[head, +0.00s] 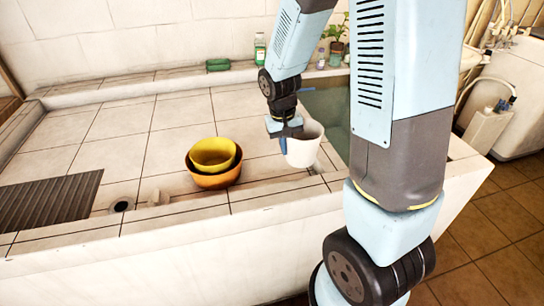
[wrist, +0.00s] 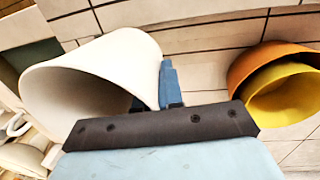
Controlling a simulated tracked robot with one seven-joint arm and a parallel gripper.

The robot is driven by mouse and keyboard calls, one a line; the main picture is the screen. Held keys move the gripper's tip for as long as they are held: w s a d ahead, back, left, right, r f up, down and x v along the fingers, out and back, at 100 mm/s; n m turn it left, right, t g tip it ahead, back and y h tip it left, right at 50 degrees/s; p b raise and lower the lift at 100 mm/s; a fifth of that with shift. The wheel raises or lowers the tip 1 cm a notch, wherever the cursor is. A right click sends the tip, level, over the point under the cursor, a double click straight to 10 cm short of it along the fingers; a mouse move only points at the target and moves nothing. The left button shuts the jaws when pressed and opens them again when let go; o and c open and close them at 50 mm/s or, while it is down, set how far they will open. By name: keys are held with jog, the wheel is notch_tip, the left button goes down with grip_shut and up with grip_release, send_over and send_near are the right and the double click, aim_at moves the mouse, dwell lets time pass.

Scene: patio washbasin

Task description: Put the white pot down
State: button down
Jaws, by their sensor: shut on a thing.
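The white pot (head: 304,146) is at the right part of the tiled counter in the head view, near the edge of a basin. My gripper (head: 285,128) is shut on the pot's left side. In the wrist view the white pot (wrist: 95,75) fills the left part, with its open mouth toward the lower left. A blue finger of my gripper (wrist: 155,95) shows against its right side. I cannot tell for sure whether the pot's bottom touches the counter.
A yellow bowl (head: 213,152) sits inside an orange bowl (head: 214,179) left of the pot. A dark ribbed mat (head: 50,202) lies at the far left. A green sponge (head: 218,65) and a bottle (head: 260,47) stand along the back ledge. Bare tile (head: 175,112) lies behind the bowls.

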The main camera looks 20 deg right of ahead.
jog(key=w+f, duration=0.3)
jog(key=w+a+f, duration=0.1)
jog(key=w+f, duration=0.2)
jog(key=w, duration=0.1)
jog(key=w+a+f, duration=0.1)
jog(key=w+f, duration=0.2)
jog(key=w, duration=0.1)
jog(key=shift+w+a, duration=0.15)
jog(key=shift+a, duration=0.1)
jog(key=shift+f, duration=1.5)
jog(key=c, duration=1.3)
grip_release()
